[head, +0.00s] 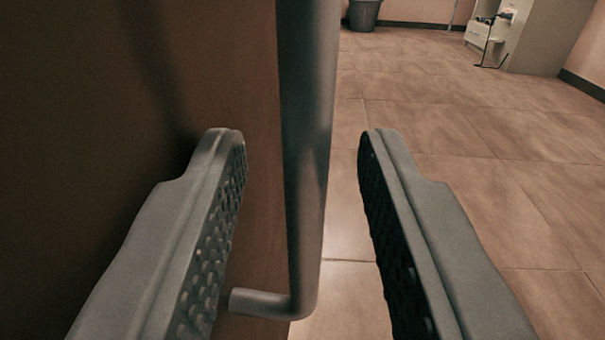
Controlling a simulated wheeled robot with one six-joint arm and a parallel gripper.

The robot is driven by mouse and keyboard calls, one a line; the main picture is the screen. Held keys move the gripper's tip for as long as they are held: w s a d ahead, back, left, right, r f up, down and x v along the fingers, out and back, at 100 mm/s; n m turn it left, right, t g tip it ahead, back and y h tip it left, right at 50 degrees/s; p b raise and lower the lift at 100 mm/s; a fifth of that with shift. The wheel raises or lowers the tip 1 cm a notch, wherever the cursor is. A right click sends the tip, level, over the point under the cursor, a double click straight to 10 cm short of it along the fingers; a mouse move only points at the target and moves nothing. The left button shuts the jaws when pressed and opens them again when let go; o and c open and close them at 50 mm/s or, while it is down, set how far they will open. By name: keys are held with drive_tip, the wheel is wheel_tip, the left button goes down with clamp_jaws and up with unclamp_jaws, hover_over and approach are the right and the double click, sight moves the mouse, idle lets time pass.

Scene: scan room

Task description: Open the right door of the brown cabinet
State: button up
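A brown cabinet door (90,80) fills the left side of the head view. Its grey bar handle (308,120) runs upright through the middle, with its lower end bent left toward the door. My gripper (300,135) is open, with one finger left of the bar and one right of it. The bar stands between the fingers, and gaps show on both sides. The left finger is close in front of the door surface; I cannot tell if it touches. The upper end of the handle is out of view, and so is the rest of the cabinet.
Tiled floor (450,120) lies open to the right of the door's edge. A dark bin (364,14) stands at the far wall. A pale cabinet (545,35) with items beside it stands at the far right.

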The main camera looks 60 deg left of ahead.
drive_tip(key=v, duration=1.7)
